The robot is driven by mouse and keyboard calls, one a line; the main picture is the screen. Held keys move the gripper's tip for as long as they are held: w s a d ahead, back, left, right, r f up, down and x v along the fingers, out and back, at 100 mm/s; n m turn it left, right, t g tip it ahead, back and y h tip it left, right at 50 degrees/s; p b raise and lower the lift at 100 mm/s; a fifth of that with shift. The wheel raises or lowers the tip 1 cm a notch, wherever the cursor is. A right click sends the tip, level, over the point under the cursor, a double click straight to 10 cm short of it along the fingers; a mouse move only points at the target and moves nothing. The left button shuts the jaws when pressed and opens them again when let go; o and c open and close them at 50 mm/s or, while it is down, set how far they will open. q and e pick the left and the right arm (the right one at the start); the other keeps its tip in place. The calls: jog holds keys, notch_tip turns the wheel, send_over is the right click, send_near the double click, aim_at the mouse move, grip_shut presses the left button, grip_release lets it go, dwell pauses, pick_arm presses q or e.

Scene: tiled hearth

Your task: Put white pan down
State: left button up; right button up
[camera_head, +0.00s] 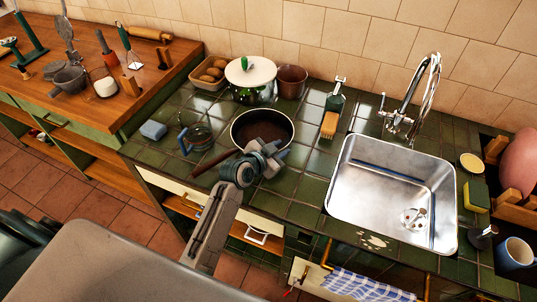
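A round pan with a pale rim and a dark inside (247,118) is on the green tiled counter (318,190), left of the sink. Its brown handle (212,163) points to the lower left. I cannot tell whether its base touches the tiles. My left gripper (270,150) is at the pan's near edge, overlapping its rim and the inner end of the handle. The gripper covers that part of the pan, and its fingers do not show clearly enough to tell open from shut. My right gripper is not in view.
Behind the pan stand a pot with a white lid (250,72), a brown pot (292,82) and a basket (210,74). A glass jug (199,135) is to the left.

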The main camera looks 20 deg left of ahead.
pick_arm(q)
jog(key=b+v, duration=0.1)
jog(key=v, duration=0.8)
jog(key=shift+s+a+r+b, duration=0.1)
jog(key=shift+s+b, duration=0.2)
jog(key=shift+s, duration=0.05)
jog(key=shift+s+a+r, duration=0.1)
jog(key=shift+s+r, duration=0.15)
jog(key=shift+s, duration=0.2)
